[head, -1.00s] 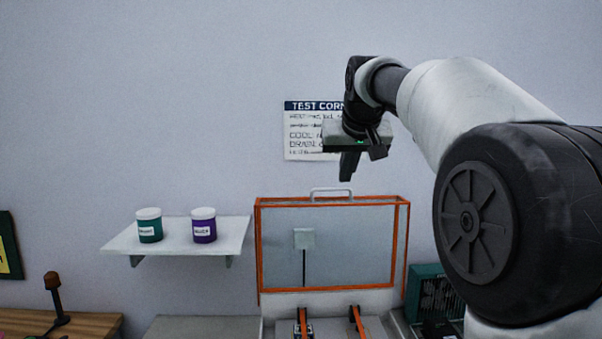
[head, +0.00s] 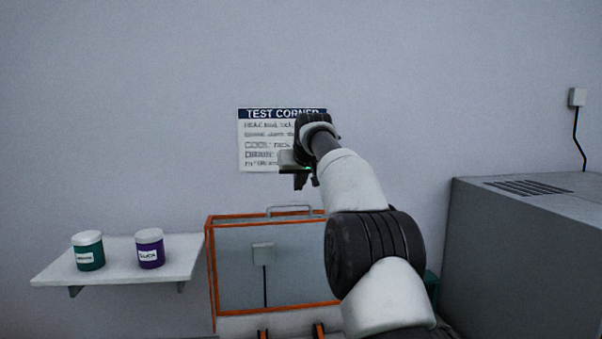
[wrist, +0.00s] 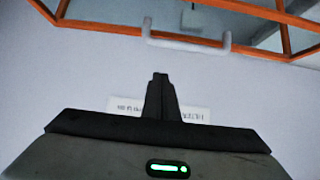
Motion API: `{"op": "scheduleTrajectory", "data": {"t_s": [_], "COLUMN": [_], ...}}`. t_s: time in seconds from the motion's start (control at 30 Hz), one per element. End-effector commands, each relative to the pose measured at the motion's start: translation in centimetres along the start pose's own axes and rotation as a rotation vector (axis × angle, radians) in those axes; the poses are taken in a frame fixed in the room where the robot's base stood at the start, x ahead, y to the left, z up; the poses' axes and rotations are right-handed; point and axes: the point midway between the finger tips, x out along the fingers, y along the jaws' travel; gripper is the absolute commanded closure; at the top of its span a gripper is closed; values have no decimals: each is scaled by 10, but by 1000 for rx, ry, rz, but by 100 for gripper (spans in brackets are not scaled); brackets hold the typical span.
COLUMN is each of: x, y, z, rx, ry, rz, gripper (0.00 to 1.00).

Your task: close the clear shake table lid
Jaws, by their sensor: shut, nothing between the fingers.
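The clear shake table lid (head: 235,265) has an orange frame and stands open, raised upright against the wall. Its pale handle (head: 290,209) is on the top edge; the handle also shows in the wrist view (wrist: 186,42), beyond my fingertips. My gripper (head: 301,183) is shut and empty, above the lid's top edge and in front of the wall sign. In the wrist view the shut fingers (wrist: 160,80) point toward the handle with a gap between. My arm hides the lid's right side. Only the top of the shake table base (head: 265,324) shows at the bottom.
A white shelf (head: 120,262) at left holds a green jar (head: 88,252) and a purple jar (head: 149,250). A large grey cabinet (head: 530,240) stands at right. A sign (head: 262,140) hangs behind my gripper. The wall above is clear.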

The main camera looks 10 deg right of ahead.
Motion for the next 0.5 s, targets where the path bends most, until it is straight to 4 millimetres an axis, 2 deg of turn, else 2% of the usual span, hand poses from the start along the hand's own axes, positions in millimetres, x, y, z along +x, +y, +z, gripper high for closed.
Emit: {"op": "scheduleTrajectory", "data": {"t_s": [0.1, 0.5], "x": [14, 1], "y": [0, 0], "z": [3, 34], "rx": [0, 0], "ry": [1, 0], "rz": [0, 0], "gripper": [100, 100]}}
